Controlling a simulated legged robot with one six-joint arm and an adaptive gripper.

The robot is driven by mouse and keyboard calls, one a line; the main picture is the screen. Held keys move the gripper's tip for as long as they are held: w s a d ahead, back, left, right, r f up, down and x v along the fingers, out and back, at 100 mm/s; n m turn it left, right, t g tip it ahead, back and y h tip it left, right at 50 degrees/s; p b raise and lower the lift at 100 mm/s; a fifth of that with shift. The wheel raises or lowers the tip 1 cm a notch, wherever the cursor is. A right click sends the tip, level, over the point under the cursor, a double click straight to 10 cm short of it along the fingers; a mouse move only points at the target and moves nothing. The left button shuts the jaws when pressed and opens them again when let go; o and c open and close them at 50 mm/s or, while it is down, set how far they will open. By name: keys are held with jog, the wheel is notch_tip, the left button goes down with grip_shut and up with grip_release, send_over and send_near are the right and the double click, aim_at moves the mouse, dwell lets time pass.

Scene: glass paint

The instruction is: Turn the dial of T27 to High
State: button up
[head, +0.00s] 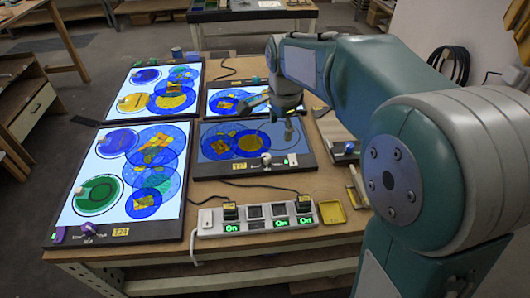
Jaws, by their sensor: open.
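The light panel at front middle (214,152) is dimmer than the other lit panels. Blue and yellow glass discs lie on it. Its front edge carries a yellow tag (240,166), which looks like T27 but is small, and a pale dial knob (266,158). I cannot read the knob's setting.
A larger bright panel tagged T24 (72,211) lies at left, with two more bright panels behind. A white power strip (208,228) with plugs and green "On" lights lies in front. A yellow tray (331,212) sits at its right. Cables cross the wooden table.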

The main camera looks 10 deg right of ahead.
aim_at(266, 156)
jog(key=w+a+f+m+g, duration=0.1)
jog(key=w+a+f+m, duration=0.25)
jog(key=w+f, duration=0.3)
jog(key=shift+m, duration=0.45)
jog(key=f, duration=1)
jog(key=shift+d+f, duration=0.2)
jog(key=shift+d, duration=0.2)
grip_shut()
